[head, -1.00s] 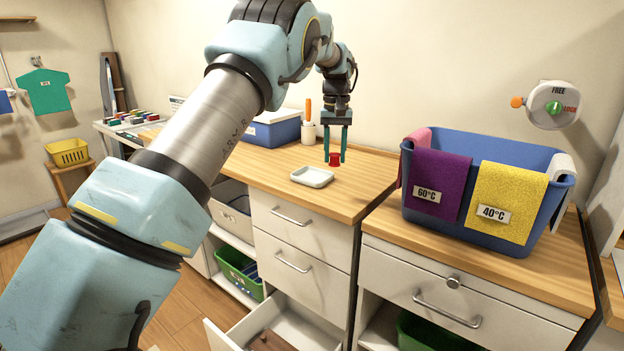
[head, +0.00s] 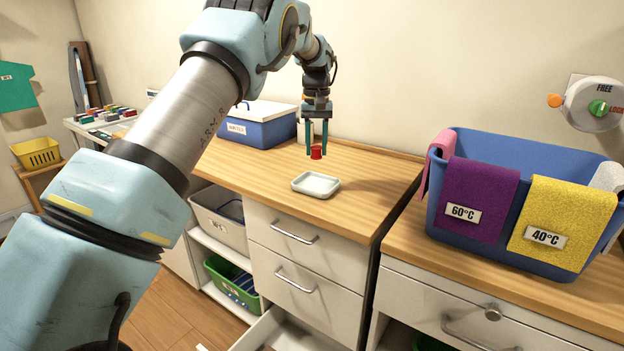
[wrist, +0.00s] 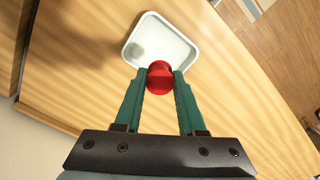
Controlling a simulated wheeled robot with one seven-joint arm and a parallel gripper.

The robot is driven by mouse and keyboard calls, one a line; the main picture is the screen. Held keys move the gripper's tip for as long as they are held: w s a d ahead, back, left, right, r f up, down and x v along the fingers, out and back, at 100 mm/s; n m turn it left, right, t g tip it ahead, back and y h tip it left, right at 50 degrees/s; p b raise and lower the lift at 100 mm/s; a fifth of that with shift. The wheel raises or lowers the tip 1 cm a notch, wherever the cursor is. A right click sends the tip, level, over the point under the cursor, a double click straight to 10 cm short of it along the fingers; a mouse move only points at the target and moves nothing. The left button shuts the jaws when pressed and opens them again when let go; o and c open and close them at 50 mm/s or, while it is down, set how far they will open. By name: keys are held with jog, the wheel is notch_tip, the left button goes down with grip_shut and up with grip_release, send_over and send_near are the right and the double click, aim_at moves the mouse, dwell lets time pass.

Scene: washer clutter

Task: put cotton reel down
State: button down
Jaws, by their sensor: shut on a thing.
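The red cotton reel (head: 316,152) is held between the fingertips of my gripper (head: 317,145), above the wooden counter. In the wrist view the reel (wrist: 160,77) sits between the two green fingers of my gripper (wrist: 160,85), which are shut on it. A small pale dish (head: 316,186) lies on the counter, just below and in front of the reel in the head view. In the wrist view the dish (wrist: 178,40) lies beyond the reel, which overlaps its near edge. The dish looks empty, with a shadow in one corner.
A blue lidded box (head: 258,127) stands behind on the counter (head: 255,178), left of my gripper. A blue basket (head: 490,232) with hung cloths stands on the right-hand counter. An open drawer (head: 283,335) juts out below. The counter around the dish is clear.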

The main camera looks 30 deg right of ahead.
aim_at(316, 147)
notch_tip(316, 147, down, 9)
jog(key=shift+r+p, duration=0.1)
jog(key=shift+p, duration=1.15)
jog(key=c, duration=0.5)
grip_release()
notch_tip(316, 147, up, 12)
jog(key=b, duration=0.2)
jog(key=shift+b, duration=0.4)
